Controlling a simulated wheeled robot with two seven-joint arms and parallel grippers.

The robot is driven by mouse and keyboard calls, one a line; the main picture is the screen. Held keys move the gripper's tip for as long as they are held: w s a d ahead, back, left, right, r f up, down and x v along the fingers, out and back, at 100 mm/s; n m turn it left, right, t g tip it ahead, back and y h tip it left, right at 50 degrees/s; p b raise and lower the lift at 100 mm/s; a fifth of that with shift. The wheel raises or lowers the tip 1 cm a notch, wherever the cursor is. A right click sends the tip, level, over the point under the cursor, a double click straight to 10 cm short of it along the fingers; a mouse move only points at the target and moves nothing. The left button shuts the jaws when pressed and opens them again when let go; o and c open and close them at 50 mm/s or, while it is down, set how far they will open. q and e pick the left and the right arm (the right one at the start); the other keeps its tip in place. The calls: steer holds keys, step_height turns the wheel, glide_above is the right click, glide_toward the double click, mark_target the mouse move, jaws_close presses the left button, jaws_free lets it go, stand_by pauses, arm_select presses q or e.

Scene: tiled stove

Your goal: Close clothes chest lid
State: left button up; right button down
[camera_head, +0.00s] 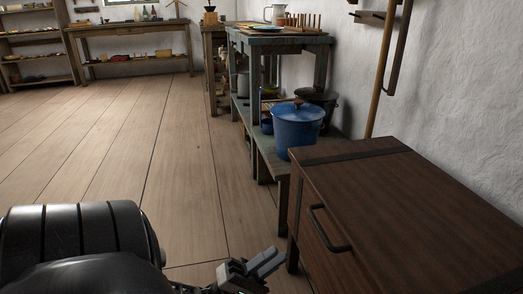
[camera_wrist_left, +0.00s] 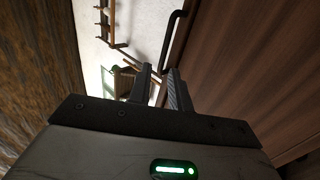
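The clothes chest (camera_head: 425,205) is a dark brown wooden box with a darker band, at the lower right of the head view. Its broad top looks flat, and I see no open gap, though part of it runs out of the frame. A dark bar handle (camera_head: 328,232) is on its left-facing side; it also shows in the wrist view (camera_wrist_left: 172,32). My left gripper (camera_head: 264,262) is left of the chest, below the handle, and apart from it. In the wrist view its fingers (camera_wrist_left: 160,85) have a narrow empty gap between them. My right gripper is out of view.
A blue lidded pot (camera_head: 297,128) stands on a low grey-green bench just beyond the chest. A workbench (camera_head: 283,42) with a jug and tools is behind it, along the white wall. Open plank floor (camera_head: 150,150) lies to the left.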

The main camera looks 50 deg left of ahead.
arm_select(q)
steer(key=shift+v, duration=1.15)
